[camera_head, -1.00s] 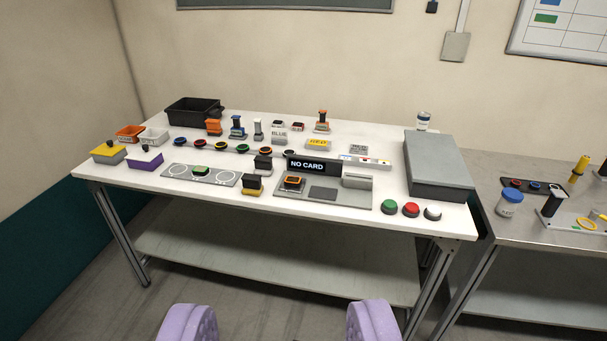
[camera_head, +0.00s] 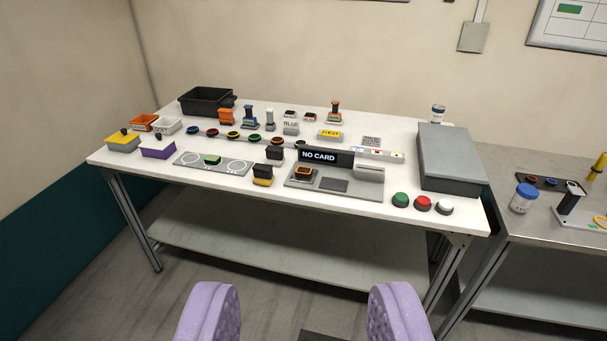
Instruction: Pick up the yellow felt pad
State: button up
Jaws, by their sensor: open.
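A small block with a black top and a yellow base (camera_head: 262,182) stands near the front edge of the white table, left of the grey card console. Its yellow layer looks like the yellow felt pad, but it is too small to be sure. My gripper (camera_head: 302,312) shows as two purple padded fingers at the bottom of the picture. It is open and empty, apart from the table and nearer to me than its front edge.
The white table (camera_head: 330,198) also holds a grey console (camera_head: 345,195), a tray with rings (camera_head: 212,163), red, green and white buttons (camera_head: 423,203), a yellow-lidded box (camera_head: 122,142) and a large grey box (camera_head: 450,160). A metal bench (camera_head: 520,235) stands at right.

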aim_at(263, 176)
jog(key=i+j+z, duration=0.15)
jog(key=i, duration=0.25)
jog(key=i+j+z, duration=0.15)
jog(key=i+j, duration=0.2)
jog(key=i+j+z, duration=0.1)
jog(key=i+j, duration=0.25)
jog(key=i+j+z, duration=0.15)
jog(key=i+j, duration=0.2)
jog(key=i+j+z, duration=0.15)
jog(key=i+j, duration=0.15)
jog(key=j, duration=0.2)
jog(key=i+j+z, duration=0.15)
jog(key=i+j, duration=0.15)
jog(key=j, duration=0.15)
jog(key=i+j+z, duration=0.1)
jog(key=i+j, duration=0.15)
jog(key=j, duration=0.25)
jog(key=i+j+z, duration=0.15)
jog(key=i+j, duration=0.15)
jog(key=j, duration=0.2)
